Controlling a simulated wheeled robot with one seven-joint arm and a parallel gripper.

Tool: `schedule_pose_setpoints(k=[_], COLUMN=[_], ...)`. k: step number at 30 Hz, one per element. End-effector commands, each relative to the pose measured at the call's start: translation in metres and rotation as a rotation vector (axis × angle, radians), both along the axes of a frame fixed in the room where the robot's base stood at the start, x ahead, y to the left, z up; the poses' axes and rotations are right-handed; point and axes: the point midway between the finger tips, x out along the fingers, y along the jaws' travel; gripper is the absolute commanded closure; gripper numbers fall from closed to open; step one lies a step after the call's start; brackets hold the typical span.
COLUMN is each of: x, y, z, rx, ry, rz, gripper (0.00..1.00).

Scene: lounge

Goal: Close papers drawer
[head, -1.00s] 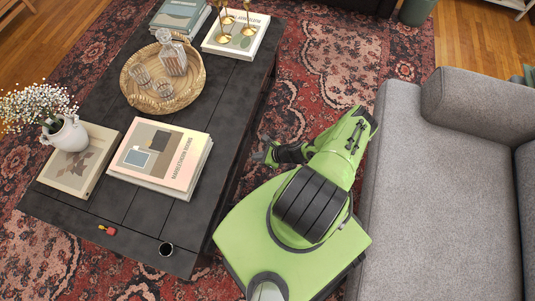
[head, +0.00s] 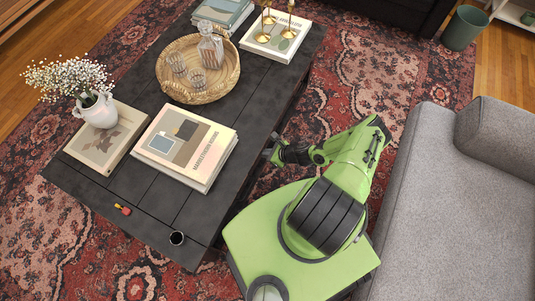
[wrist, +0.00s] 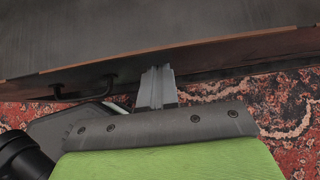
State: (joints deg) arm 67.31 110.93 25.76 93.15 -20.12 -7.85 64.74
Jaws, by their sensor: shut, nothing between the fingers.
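The dark coffee table (head: 190,205) stands left of my base. In the wrist view a drawer front (wrist: 215,62) with a brown upper edge runs along the table's side, below the dark tabletop (wrist: 150,25). A black handle (wrist: 85,90) shows on the left part of this side. I cannot tell exactly how far the drawer stands out, and its inside and any papers are hidden. My gripper (head: 275,152) is shut and empty, low beside the table's right long side. In the wrist view its fingertips (wrist: 158,72) are at the drawer front, right of the handle; contact is unclear.
A grey sofa (head: 450,210) stands close on the right. Patterned rug (head: 375,75) lies clear beyond my arm.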

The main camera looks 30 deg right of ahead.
Motion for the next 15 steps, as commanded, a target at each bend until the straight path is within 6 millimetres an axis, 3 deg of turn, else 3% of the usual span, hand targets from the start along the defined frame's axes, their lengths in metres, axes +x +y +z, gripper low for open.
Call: schedule_pose_setpoints(k=[8,15], x=[-0.006,-0.044], y=[-0.006,-0.034], z=[0.009,0.056], rx=[-0.002,-0.001], ry=[0.000,0.000], rz=[-0.001,-0.004], gripper=[1.00,1.00])
